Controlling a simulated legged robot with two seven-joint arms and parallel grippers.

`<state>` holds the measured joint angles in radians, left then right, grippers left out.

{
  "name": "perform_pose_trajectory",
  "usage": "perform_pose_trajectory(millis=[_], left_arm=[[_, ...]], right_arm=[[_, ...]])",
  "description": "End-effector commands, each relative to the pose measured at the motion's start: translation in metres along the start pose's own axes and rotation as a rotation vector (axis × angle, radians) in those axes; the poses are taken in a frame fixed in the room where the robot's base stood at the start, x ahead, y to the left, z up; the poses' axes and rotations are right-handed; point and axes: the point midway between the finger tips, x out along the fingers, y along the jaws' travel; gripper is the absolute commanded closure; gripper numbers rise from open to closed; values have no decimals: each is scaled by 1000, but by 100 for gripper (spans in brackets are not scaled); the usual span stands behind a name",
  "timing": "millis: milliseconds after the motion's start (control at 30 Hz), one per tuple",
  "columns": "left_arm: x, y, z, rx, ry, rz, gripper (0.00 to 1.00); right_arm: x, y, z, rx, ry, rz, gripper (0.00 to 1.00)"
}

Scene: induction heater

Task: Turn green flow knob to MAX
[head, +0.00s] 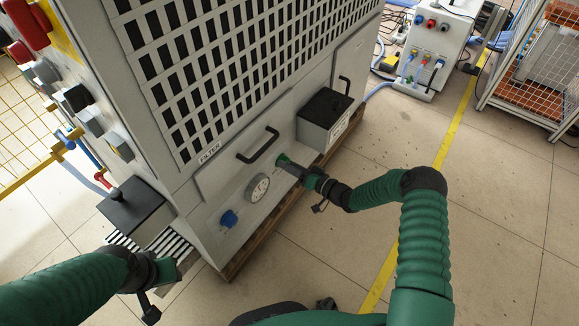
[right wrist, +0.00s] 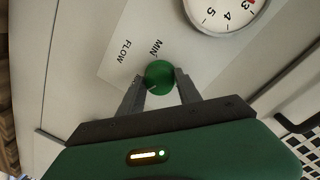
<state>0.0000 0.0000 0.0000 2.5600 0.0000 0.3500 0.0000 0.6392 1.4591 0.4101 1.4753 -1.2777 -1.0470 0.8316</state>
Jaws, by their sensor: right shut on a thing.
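The green flow knob (right wrist: 159,77) is on the grey panel, beside the printed words MIN and FLOW in the right wrist view. My right gripper (right wrist: 160,90) has its two fingers on either side of the knob and is shut on it. In the head view my right gripper (head: 291,167) reaches the lower front panel, right of the round gauge (head: 258,188). The MAX mark is not visible.
The gauge also shows at the top of the right wrist view (right wrist: 222,8). A blue knob (head: 229,218) sits left of it. A black handle (head: 258,146) sticks out above, and a grey box with a black top (head: 325,107) juts out to the right.

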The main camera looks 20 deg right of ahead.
Motion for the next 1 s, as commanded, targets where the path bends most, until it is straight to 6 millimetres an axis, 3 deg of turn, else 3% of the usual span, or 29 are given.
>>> perform_pose_trajectory(millis=[33,500,1000], left_arm=[[0,0,0,0,0,0,64],[1,0,0,0,0,0,64],[1,0,0,0,0,0,64]], right_arm=[[2,0,-7,33,9,0,100],[1,2,-8,309,-12,-4,100],[0,3,-8,354,-16,-3,100]])
